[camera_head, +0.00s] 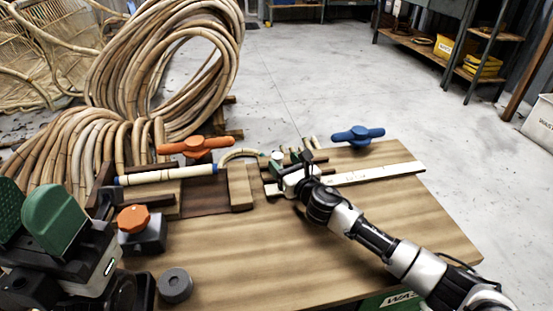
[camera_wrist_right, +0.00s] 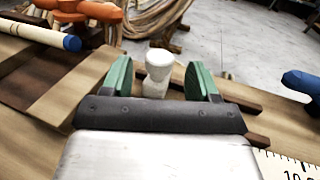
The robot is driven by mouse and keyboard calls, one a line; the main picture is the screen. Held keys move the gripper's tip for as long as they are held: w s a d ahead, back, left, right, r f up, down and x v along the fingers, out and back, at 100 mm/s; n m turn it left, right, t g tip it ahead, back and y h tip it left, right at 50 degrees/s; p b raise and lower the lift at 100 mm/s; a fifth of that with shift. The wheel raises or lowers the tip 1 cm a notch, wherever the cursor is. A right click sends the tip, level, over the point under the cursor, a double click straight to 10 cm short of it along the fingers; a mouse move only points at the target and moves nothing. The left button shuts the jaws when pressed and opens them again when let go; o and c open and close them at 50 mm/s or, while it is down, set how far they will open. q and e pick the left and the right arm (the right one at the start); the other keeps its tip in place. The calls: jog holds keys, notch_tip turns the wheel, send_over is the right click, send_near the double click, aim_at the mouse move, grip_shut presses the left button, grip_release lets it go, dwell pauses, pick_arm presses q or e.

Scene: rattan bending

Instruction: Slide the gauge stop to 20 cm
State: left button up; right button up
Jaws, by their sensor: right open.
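The white ruler (camera_head: 385,173) lies along the right part of the wooden bench; its end with a 10 mark shows in the right wrist view (camera_wrist_right: 288,168). A pale knob, seemingly the gauge stop (camera_wrist_right: 158,70), stands upright between the green fingers of my right gripper (camera_wrist_right: 158,82), with a gap on each side. In the head view the knob (camera_head: 277,157) is small and partly crowded by my right gripper (camera_head: 290,160), which is open over the ruler's left end. My left gripper (camera_head: 38,213) is at the left edge, its green pads apart and empty.
A blue handle (camera_head: 358,134) stands behind the ruler and an orange handle (camera_head: 194,145) at the left. A cane with a blue end (camera_head: 165,175), wooden blocks (camera_head: 240,187) and an orange knob (camera_head: 134,218) are left of the ruler. The bench front is mostly clear.

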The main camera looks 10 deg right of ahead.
aim_at(281, 159)
jog(key=shift+b+x, duration=0.65)
jog(key=shift+x, duration=1.45)
jog(key=shift+c, duration=0.2)
grip_shut()
